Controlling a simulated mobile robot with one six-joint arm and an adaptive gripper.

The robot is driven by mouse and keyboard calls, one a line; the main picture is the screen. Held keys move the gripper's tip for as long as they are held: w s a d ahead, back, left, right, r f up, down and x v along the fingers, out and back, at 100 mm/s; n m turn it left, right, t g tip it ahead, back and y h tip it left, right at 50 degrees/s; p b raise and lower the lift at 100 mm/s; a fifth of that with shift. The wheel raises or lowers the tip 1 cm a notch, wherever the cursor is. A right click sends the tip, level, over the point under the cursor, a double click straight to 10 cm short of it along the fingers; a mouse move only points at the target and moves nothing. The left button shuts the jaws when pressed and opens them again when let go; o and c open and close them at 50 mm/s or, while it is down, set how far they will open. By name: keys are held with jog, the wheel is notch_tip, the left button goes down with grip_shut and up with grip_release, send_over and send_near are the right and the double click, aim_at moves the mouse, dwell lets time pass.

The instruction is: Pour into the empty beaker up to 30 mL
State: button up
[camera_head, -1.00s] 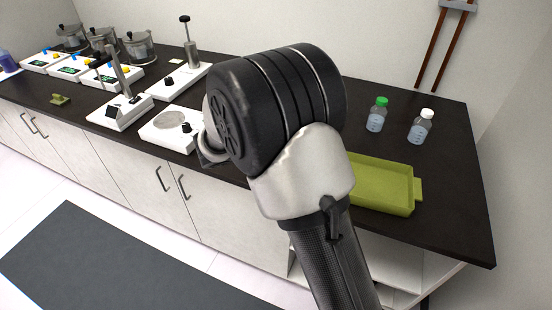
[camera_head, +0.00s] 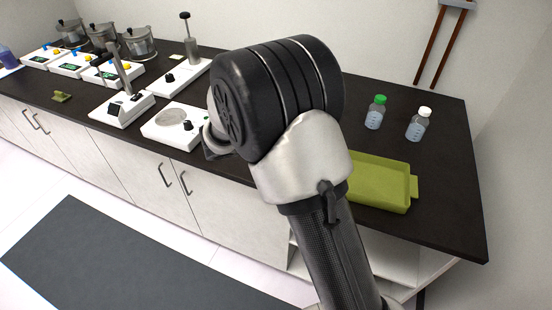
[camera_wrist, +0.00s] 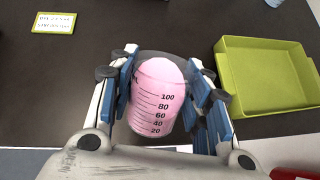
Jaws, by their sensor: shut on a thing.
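A clear beaker (camera_wrist: 156,112) filled with pink liquid is in the wrist view, with black marks from 20 to 100 on its side. The pink reaches above the 100 mark. My gripper (camera_wrist: 165,78) is shut on this beaker, with blue-padded fingers on its left and right sides. In the head view my arm hides the gripper and the held beaker. No empty beaker can be made out in either view.
A green tray (camera_head: 381,184) lies on the dark bench (camera_head: 449,188), right of the held beaker in the wrist view (camera_wrist: 262,114). A green-capped bottle (camera_head: 375,113) and a white-capped bottle (camera_head: 417,126) stand behind it. White devices (camera_head: 175,125) stand left. A small label (camera_wrist: 54,22) lies flat.

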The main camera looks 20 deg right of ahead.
jog(key=shift+w+a+f+g+y+p, duration=0.15)
jog(key=shift+f+g+y+p, duration=0.3)
jog(key=shift+p, duration=1.1)
jog(key=shift+w+a+f+g+y+p, duration=0.1)
jog(key=shift+w+f+g+y+p, duration=0.35)
jog(key=shift+p, duration=1.1)
jog(key=shift+s+f+y+p, duration=0.25)
jog(key=shift+y+p, duration=0.15)
jog(key=shift+p, duration=1.9)
jog(key=shift+d+r+g+p, duration=0.1)
jog(key=shift+g+p, duration=0.2)
jog(key=shift+p, duration=0.55)
jog(key=shift+w, duration=0.1)
